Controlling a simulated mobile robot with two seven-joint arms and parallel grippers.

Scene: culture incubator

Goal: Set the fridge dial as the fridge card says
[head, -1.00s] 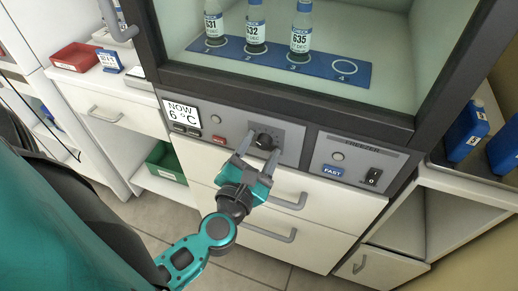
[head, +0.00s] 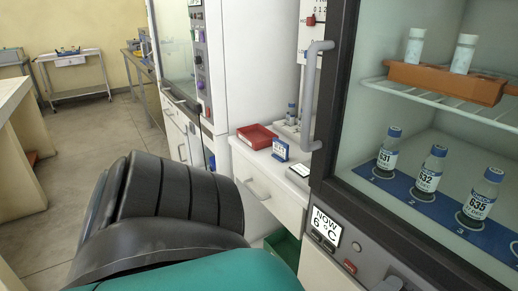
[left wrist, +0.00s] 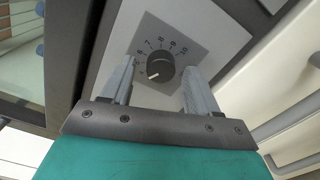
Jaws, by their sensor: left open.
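The black fridge dial (left wrist: 160,70) sits on a grey scale plate in the left wrist view, with small numbers in an arc over it. Its white pointer mark aims to the lower left; the number there is too small to read surely. My left gripper (left wrist: 159,64) is open, its two fingers on either side of the dial; I cannot tell whether they touch it. The fridge display (head: 325,228) reads "NOW 6 °C" in the head view. My right gripper is out of view.
The glass-fronted fridge (head: 335,120) holds bottles 631, 632 and 635 on a blue mat (head: 412,200), under an orange rack (head: 440,80). A red tray (head: 257,136) is on the counter to its left. Open floor (head: 80,170) lies at the far left.

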